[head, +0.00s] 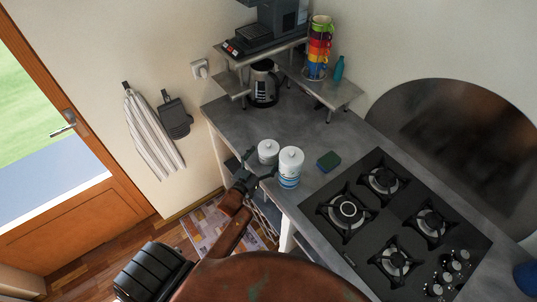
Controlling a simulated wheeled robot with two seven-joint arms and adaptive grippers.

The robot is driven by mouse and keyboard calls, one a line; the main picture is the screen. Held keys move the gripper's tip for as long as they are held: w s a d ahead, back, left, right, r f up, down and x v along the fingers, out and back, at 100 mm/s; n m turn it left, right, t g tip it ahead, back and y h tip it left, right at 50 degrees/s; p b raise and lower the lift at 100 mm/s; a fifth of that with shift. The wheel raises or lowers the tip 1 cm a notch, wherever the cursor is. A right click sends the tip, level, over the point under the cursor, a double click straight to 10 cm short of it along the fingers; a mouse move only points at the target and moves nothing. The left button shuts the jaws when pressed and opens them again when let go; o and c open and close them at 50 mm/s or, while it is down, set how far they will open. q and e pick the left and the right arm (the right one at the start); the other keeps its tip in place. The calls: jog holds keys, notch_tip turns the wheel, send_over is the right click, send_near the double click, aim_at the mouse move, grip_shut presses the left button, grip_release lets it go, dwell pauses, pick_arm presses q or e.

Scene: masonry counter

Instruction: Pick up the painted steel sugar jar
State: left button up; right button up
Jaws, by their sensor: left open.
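Two white lidded jars stand upright near the front edge of the grey counter (235,115). The nearer jar (290,160) is taller, with blue markings on its lower side. The other jar (268,152) is smaller and stands just behind and left of it. I cannot read a label, so I cannot tell which is the sugar jar. My left gripper (259,167) is open at the counter's front edge, with its fingers pointing toward the jars. Nothing is between its fingers. The gap to the jars is too small to judge. My right gripper is not in view.
A green and blue sponge (328,161) lies right of the jars. A black gas hob (395,222) fills the right side. A kettle (264,84), a shelf with stacked colourful cups (319,46) and a coffee machine stand at the back.

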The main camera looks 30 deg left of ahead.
pick_arm(q)
jog(key=shift+w, duration=1.45)
jog(key=shift+c, duration=0.2)
jog(key=c, duration=1.5)
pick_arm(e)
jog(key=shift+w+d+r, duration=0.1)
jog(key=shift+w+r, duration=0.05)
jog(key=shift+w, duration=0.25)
